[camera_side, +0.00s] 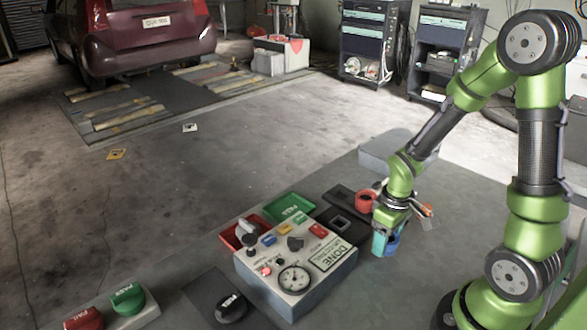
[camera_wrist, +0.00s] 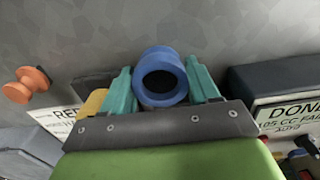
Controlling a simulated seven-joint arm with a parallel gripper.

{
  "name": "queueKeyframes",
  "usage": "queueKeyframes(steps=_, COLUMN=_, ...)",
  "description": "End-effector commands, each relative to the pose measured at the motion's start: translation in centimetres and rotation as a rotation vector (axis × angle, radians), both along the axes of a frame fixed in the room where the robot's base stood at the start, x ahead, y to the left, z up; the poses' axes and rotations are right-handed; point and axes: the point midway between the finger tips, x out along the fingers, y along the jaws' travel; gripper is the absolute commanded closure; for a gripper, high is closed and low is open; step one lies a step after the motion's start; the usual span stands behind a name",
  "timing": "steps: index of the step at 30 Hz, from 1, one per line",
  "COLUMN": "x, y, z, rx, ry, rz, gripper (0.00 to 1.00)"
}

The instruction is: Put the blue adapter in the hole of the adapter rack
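The blue adapter (camera_wrist: 160,60) is a ring-shaped piece with a dark opening, held between the two teal fingers of my gripper (camera_wrist: 162,88) in the wrist view. In the side view the blue adapter (camera_side: 393,246) is at the fingertips of my gripper (camera_side: 386,242), right of the control box and low over the grey surface; I cannot tell whether it touches it. A dark piece with a square opening (camera_side: 341,223), which may be the adapter rack, lies left of my gripper. A red ring-shaped adapter (camera_side: 365,201) stands behind it on or beside a dark plate (camera_side: 340,195).
The control box (camera_side: 290,283) with a dial, switches and a "DONE" label is left of my gripper. Red (camera_side: 232,237) and green (camera_side: 288,207) trays lie behind it. An orange knob (camera_wrist: 25,86) shows at left in the wrist view. The surface in front of my gripper is clear.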

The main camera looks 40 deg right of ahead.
Motion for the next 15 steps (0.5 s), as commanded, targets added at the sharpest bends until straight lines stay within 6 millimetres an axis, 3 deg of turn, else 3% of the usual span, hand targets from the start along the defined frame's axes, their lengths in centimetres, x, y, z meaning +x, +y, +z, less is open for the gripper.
queueKeyframes(steps=1, x=0.00, y=0.00, z=0.01, rx=0.000, ry=0.000, rz=0.000, gripper=0.48)
queueKeyframes(steps=6, x=0.01, y=0.00, z=0.02, rx=0.000, ry=0.000, rz=0.000, gripper=0.74)
queueKeyframes(steps=15, x=0.07, y=-0.02, z=0.55, rx=0.000, ry=-0.002, rz=0.000, gripper=0.74)
